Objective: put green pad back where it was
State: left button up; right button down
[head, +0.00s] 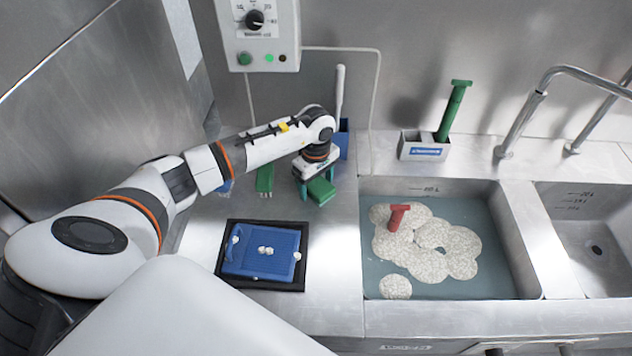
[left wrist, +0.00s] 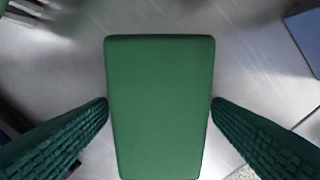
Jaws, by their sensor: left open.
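The green pad (head: 321,191) lies on the steel counter, left of the sink. In the left wrist view the green pad (left wrist: 160,110) fills the middle as a plain rounded rectangle. My left gripper (head: 317,188) is just above it, pointing down. In the left wrist view its two green ridged fingers (left wrist: 160,128) stand apart, one on each side of the pad, with narrow gaps between them and the pad. My right gripper does not show.
A black-framed blue tray (head: 226,283) with small white lumps sits in front. A green brush-like tool (head: 265,178) stands left of the gripper, a blue holder (head: 343,140) behind it. The sink (head: 450,187) at right holds water, pale discs and a red piece (head: 398,216).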

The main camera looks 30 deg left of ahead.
aim_at(316, 183)
pick_arm(q)
jog(key=shift+r, duration=0.25)
jog(key=shift+w+r, duration=0.1)
jog(key=shift+r, duration=0.2)
notch_tip(316, 183, up, 11)
jog(key=b, duration=0.3)
jog(key=shift+r, duration=0.15)
